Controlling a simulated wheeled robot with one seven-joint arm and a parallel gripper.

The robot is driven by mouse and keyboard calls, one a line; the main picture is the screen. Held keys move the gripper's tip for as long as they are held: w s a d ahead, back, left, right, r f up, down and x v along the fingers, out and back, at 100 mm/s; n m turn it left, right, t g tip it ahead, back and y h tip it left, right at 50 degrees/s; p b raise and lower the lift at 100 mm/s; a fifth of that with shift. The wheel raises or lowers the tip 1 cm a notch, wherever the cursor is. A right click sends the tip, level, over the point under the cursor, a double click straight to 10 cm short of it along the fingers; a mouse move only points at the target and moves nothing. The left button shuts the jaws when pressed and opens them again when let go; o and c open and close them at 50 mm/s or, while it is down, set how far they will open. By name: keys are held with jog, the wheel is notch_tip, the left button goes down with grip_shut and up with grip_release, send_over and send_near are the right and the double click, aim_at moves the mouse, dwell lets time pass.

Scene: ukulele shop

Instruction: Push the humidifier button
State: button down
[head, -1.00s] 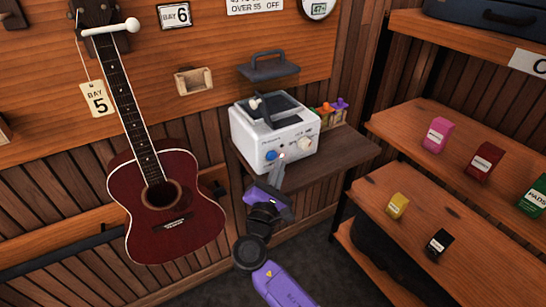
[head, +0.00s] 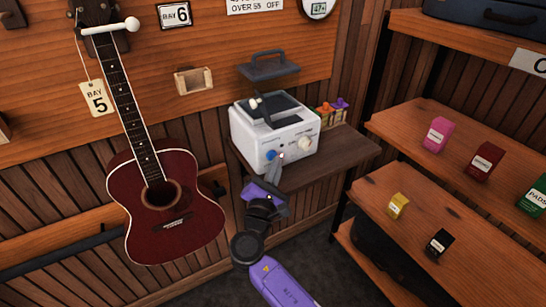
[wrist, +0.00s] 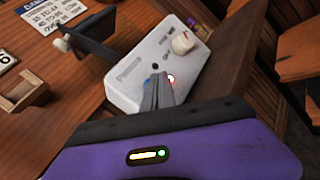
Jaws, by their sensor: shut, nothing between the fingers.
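The humidifier (head: 271,133) is a white box with a dark top opening, standing on a small wooden shelf. It also shows in the wrist view (wrist: 135,75). Its front face has a blue button (head: 270,155) at the left, a small light and a cream knob (head: 305,144) at the right. The knob also shows in the wrist view (wrist: 183,42). My gripper (head: 279,161) is shut and empty, its fingertips at the front face just right of the blue button. In the wrist view the fingers (wrist: 157,80) hide part of the panel; a little blue shows at their left edge.
The wooden shelf (head: 345,150) carries several small coloured bottles (head: 328,112) behind the humidifier. A dark handled lid (head: 268,67) is above it. A red guitar (head: 165,205) hangs at the left. Shelves with small boxes (head: 438,133) stand at the right.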

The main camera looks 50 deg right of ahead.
jog(key=shift+w+d, duration=0.1)
jog(key=shift+w, duration=0.2)
jog(key=shift+s, duration=0.15)
dwell(0.4)
jog(key=shift+s+a+p, duration=0.3)
jog(key=shift+s+p, duration=0.05)
jog(key=shift+s, duration=0.4)
jog(key=shift+s, duration=0.1)
jog(key=s, duration=0.2)
jog(key=s+a+p, duration=0.1)
jog(key=s+p, duration=0.1)
jog(key=s, duration=0.1)
jog(key=shift+s+a, duration=0.3)
dwell(0.3)
